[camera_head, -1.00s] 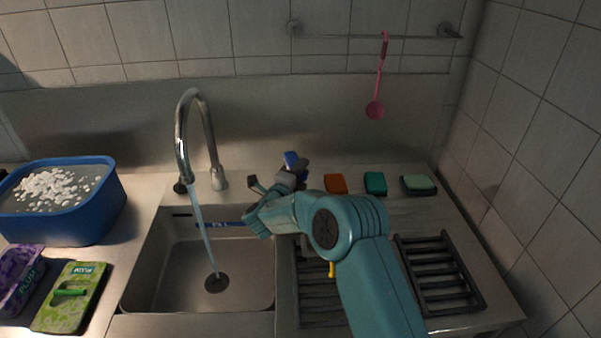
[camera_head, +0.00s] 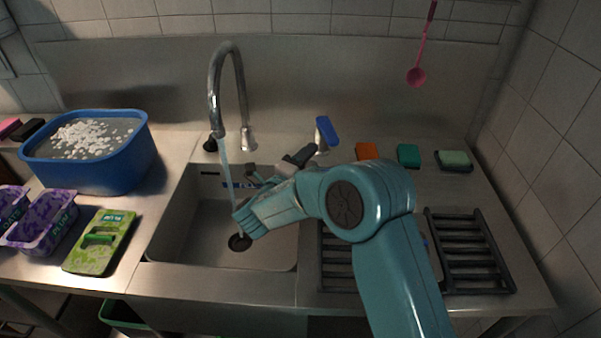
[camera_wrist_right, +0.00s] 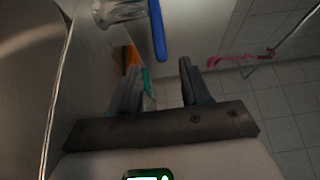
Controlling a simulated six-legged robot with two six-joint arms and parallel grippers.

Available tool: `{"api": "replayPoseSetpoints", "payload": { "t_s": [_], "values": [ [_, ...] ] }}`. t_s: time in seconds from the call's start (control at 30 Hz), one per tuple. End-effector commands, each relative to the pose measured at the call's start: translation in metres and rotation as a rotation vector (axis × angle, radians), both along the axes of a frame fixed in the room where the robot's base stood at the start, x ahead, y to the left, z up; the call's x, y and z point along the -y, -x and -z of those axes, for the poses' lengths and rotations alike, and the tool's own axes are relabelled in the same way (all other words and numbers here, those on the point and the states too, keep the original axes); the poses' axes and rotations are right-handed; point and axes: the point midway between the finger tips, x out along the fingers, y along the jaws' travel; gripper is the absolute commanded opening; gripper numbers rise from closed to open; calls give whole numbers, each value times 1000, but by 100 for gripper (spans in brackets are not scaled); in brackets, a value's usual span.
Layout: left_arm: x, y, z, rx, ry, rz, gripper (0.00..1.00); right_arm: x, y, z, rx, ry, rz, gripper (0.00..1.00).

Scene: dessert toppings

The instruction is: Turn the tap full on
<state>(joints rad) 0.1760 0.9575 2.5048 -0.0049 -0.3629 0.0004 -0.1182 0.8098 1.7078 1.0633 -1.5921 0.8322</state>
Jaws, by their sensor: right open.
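The steel gooseneck tap (camera_head: 240,82) stands behind the sink, and water (camera_head: 227,165) runs from its spout into the basin. The tap's blue handle (camera_head: 327,130) sits on a metal base to the right of the spout. The blue handle (camera_wrist_right: 157,30) also shows in the right wrist view, at the top, beyond the fingers. My right gripper (camera_head: 279,166) is open and empty, over the back of the sink, left of and nearer than the blue handle. It appears apart from the handle. My left gripper is not in view.
A blue tub (camera_head: 95,172) of white pieces stands at left, near purple pots (camera_head: 45,228) and a green pack (camera_head: 100,242). Orange (camera_head: 366,151), teal (camera_head: 408,155) and green (camera_head: 454,160) sponges lie at the back right.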

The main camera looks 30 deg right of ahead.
Motion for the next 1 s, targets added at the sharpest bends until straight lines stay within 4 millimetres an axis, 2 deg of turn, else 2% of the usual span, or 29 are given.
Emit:
{"api": "replayPoseSetpoints", "payload": {
  "t_s": [0.03,0.2,0.57,0.67,0.7,0.73,0.83,0.87,0.9,0.97,1.0],
  "values": [
    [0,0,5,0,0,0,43,-10,5,1,0,1,-4,47],
    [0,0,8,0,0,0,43,-30,16,0,1,0,-1,47],
    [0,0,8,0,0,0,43,-36,20,-1,1,0,0,47],
    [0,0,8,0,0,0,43,-37,18,2,-8,-7,-9,18],
    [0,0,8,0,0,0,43,-38,15,6,-20,-23,-27,4],
    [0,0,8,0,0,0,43,-41,10,10,-32,-42,-52,0],
    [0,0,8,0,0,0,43,-65,-20,29,-88,-119,-237,0],
    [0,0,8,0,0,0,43,-78,-32,33,-105,-142,-319,0],
    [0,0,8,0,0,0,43,-98,-49,38,-134,-169,-441,0],
    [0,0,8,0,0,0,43,-132,-72,44,-184,-195,-637,0],
    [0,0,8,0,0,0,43,-155,-83,46,-226,-201,-765,0]
  ]
}}
